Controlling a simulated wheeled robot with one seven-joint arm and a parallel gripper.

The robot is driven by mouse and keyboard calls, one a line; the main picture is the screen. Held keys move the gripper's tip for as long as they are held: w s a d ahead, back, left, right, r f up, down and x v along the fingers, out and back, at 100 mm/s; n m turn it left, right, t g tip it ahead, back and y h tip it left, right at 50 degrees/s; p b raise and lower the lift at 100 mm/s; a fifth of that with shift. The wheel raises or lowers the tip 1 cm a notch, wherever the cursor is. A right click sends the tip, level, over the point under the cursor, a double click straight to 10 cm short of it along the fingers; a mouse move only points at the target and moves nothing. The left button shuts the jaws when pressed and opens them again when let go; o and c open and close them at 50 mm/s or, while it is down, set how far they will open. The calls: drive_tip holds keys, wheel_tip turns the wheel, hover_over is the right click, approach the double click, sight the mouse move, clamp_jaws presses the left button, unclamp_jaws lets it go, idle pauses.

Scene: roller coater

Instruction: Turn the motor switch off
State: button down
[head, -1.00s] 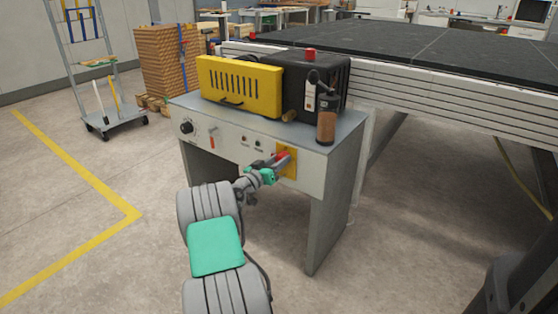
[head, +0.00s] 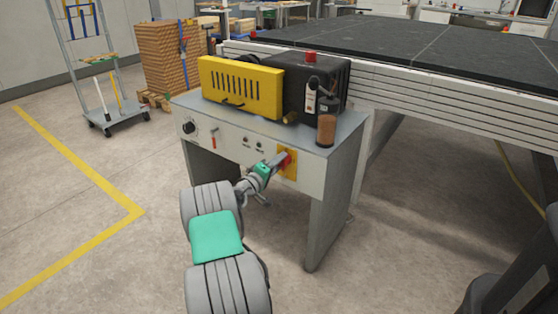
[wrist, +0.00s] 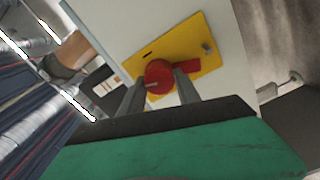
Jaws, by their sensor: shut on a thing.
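The motor switch is a red rotary knob (head: 286,160) on a yellow plate (head: 291,172), set in the right part of the cabinet's front panel. In the wrist view the knob (wrist: 160,75) shows a round hub with a red bar reaching right across the yellow plate (wrist: 205,48). My gripper (head: 277,161) is at the knob, with its two fingers on either side of the hub in the wrist view (wrist: 159,88). It is shut on the knob. The fingers partly hide the knob's lower side, and the position markings cannot be read.
The grey cabinet (head: 334,195) carries a yellow vented box (head: 240,86), a black motor housing (head: 318,75) and a brown-and-black cylinder (head: 326,125). The panel's left part has a black dial (head: 188,127) and a small red lever (head: 214,137). The floor before the cabinet is clear.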

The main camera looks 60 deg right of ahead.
drive_tip(key=shift+f+n+p, duration=0.1)
drive_tip(key=shift+n+p, duration=0.55)
drive_tip(key=shift+n, duration=1.25)
drive_tip(key=c, duration=0.9)
unclamp_jaws()
drive_tip(key=shift+o, duration=0.2)
drive_tip(key=w+a+p, duration=0.1)
drive_tip(key=a, duration=0.6)
drive_tip(key=shift+a+p, duration=0.3)
drive_tip(key=shift+a, duration=0.05)
drive_tip(key=shift+w, duration=0.1)
